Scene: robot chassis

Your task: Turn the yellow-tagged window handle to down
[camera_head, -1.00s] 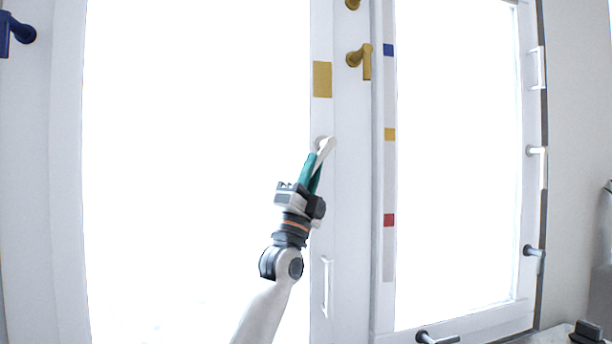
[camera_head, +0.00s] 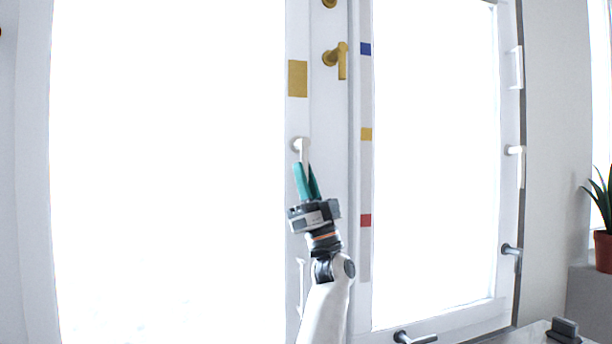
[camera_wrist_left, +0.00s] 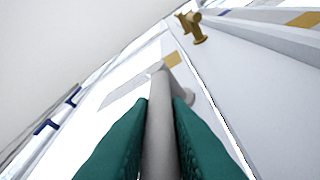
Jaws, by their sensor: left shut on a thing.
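The yellow tag (camera_head: 298,78) is on the white window frame. Below it is the white window handle (camera_head: 302,146), whose lever points almost straight down from its round base. My left gripper (camera_head: 307,168) has teal fingers and is shut on the lever from below. In the left wrist view, the pale lever (camera_wrist_left: 160,115) runs between the two teal fingers (camera_wrist_left: 160,125), with the yellow tag (camera_wrist_left: 172,60) beyond it. The lower part of the lever is partly hidden by the fingers. My right gripper is not in view.
A gold handle (camera_head: 340,60) is on the frame right of the tag. A strip with blue, yellow and red marks (camera_head: 366,134) runs down the neighbouring sash. More handles, such as the dark one (camera_head: 414,338), are on the right window. A potted plant (camera_head: 604,250) stands far right.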

